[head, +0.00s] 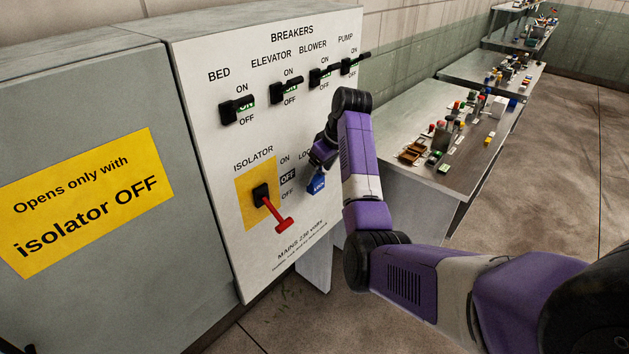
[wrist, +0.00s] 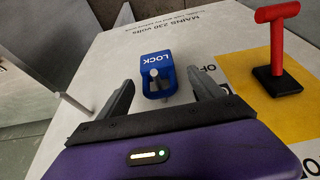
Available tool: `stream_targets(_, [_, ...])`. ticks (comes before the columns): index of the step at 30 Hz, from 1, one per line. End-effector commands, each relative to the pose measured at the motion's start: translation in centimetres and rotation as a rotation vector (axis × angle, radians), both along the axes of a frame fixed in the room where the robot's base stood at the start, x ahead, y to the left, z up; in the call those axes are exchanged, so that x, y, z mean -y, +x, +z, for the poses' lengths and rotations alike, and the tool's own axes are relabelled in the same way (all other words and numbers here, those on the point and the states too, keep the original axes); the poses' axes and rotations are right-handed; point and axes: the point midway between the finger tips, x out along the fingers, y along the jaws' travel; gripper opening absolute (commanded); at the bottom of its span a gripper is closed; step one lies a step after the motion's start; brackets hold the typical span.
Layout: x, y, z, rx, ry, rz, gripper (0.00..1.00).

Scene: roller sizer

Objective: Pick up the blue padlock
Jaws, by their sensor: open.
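The blue padlock (wrist: 157,72), marked LOCK, hangs on a peg on the white panel, with its shackle around the peg. In the head view the padlock (head: 316,185) shows on the panel's lower right, just below my gripper (head: 322,160). In the wrist view my gripper (wrist: 160,95) is open, with one dark finger on each side and the padlock between and a little beyond the fingertips. I see no finger touching the padlock. In the head view my wrist hides part of the peg area.
The red isolator handle (wrist: 279,32) juts out beside the padlock; it also shows in the head view (head: 275,213), pointing down right. Several black breaker switches (head: 238,110) line the panel above. A grey cabinet (head: 80,110) stands left. A table (head: 440,190) with small items stands right.

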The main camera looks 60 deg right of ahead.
Motion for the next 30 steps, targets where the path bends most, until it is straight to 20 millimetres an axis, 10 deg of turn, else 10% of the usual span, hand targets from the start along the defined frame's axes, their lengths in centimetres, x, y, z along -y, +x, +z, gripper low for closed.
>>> stream_targets(19, [0.6,1.6,-4.6,0.001,-0.001,-0.001,0.76])
stream_targets(30, [0.6,1.6,-4.5,0.001,-0.002,-0.002,0.08])
